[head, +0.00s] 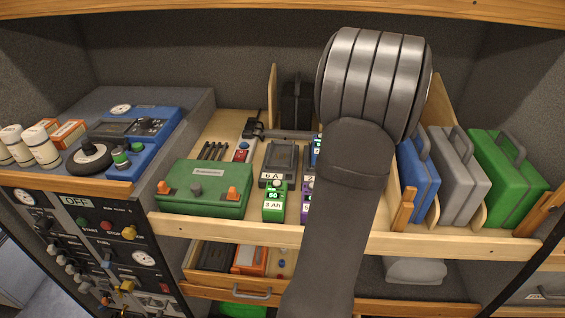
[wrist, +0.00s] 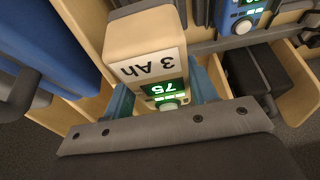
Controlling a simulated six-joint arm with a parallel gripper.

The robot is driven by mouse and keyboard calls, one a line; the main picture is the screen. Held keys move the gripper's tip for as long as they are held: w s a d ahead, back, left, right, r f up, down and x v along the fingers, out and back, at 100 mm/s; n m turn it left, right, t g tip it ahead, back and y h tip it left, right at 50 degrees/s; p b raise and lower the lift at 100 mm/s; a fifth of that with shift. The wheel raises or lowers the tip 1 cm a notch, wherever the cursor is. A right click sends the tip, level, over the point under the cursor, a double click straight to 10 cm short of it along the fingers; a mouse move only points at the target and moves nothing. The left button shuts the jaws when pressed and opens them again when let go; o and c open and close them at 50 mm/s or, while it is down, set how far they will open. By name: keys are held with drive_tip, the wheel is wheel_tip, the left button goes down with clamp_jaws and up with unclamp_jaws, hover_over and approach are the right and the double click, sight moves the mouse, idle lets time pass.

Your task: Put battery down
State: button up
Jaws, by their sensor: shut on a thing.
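A tan battery (wrist: 150,45) with a "3 Ah" label and a green display reading 75 fills the middle of the wrist view. My gripper (wrist: 168,92) is shut on it, with blue-teal fingers on both sides. Whether the battery touches a surface below cannot be told. In the head view my arm covers both my gripper and this battery. A green battery (head: 275,201) marked 50 and 3 Ah stands on the shelf. A purple battery (head: 307,199) and a blue battery (head: 317,151) are partly hidden by my arm; a blue one also shows in the wrist view (wrist: 240,16).
A dark "6 A" charger (head: 279,162) stands behind the green battery. A green box (head: 204,188) is to its left. Blue (head: 418,175), grey (head: 460,178) and green (head: 508,177) cases stand at right between wooden dividers. The shelf has a raised front edge (head: 240,232).

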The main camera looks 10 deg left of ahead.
idle(0.4)
drive_tip(key=s+a+r, duration=0.1)
drive_tip(key=s+a, duration=0.3)
drive_tip(key=a, duration=1)
drive_tip(key=w+a+f, duration=0.1)
drive_tip(key=a+f, duration=0.1)
drive_tip(key=a, duration=0.1)
drive_tip(key=w+a+f, duration=0.1)
drive_tip(key=a+f, duration=0.1)
drive_tip(key=a, duration=0.2)
drive_tip(key=w+a+f, duration=0.2)
drive_tip(key=a, duration=0.2)
drive_tip(key=shift+f, duration=0.25)
drive_tip(key=shift+a+f, duration=0.25)
drive_tip(key=shift+f, duration=1.85)
drive_tip(key=shift+f, duration=0.2)
drive_tip(key=o, duration=1.3)
drive_tip(key=shift+r, duration=0.1)
